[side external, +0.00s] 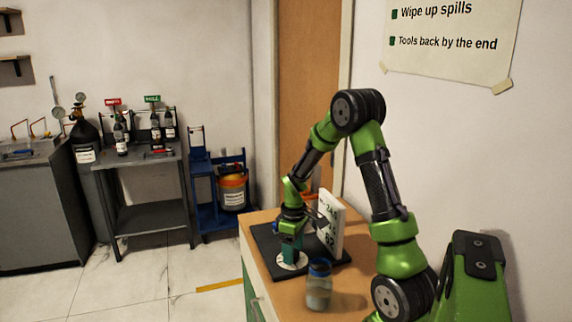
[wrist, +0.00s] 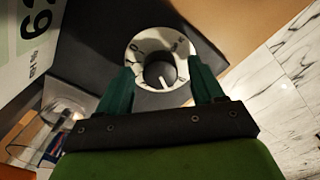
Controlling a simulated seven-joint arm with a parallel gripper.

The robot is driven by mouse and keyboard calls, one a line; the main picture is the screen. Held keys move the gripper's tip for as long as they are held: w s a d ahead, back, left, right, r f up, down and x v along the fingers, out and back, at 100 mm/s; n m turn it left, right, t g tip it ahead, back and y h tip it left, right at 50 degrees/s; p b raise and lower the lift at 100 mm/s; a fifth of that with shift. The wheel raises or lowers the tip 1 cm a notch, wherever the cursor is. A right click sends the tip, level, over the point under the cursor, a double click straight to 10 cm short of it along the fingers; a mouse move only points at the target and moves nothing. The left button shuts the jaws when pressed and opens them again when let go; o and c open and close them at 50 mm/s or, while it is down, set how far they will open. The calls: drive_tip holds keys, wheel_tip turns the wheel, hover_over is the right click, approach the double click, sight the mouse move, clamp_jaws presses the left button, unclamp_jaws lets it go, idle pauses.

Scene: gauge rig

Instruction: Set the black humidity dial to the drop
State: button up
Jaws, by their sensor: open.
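The black humidity dial (wrist: 159,70) is a round knob with a white pointer line, on a white disc (wrist: 150,38) with small dark marks. In the wrist view the pointer line aims toward the bottom of the picture, slightly right. I cannot tell which mark is the drop. My gripper (wrist: 161,68) is open, with one teal finger at each side of the dial. Contact is not clear. In the side view my gripper (side external: 292,252) points down over the white disc (side external: 290,263) and hides the knob.
The disc lies on a black base plate (side external: 262,249) on a wooden bench (side external: 275,302). A white board with dark figures (side external: 331,222) stands upright close to my gripper. A blue-lidded jar (side external: 319,287) stands in front of the plate.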

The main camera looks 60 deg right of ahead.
wheel_tip(320, 180, up, 17)
drive_tip(key=shift+f, duration=0.2)
idle(0.4)
drive_tip(key=s+a+r+m+t, duration=0.1)
drive_tip(key=s+a+t, duration=0.1)
drive_tip(key=a, duration=0.6)
drive_tip(key=s+a+r+m+t+y, duration=0.1)
drive_tip(key=s+a+r+m+t, duration=0.1)
drive_tip(key=a, duration=0.7)
drive_tip(key=s+a+r+m+t+y, duration=0.1)
drive_tip(key=s+a+r+t, duration=0.1)
drive_tip(key=a, duration=0.7)
drive_tip(key=shift+s+t, duration=0.3)
drive_tip(key=shift+t, duration=0.3)
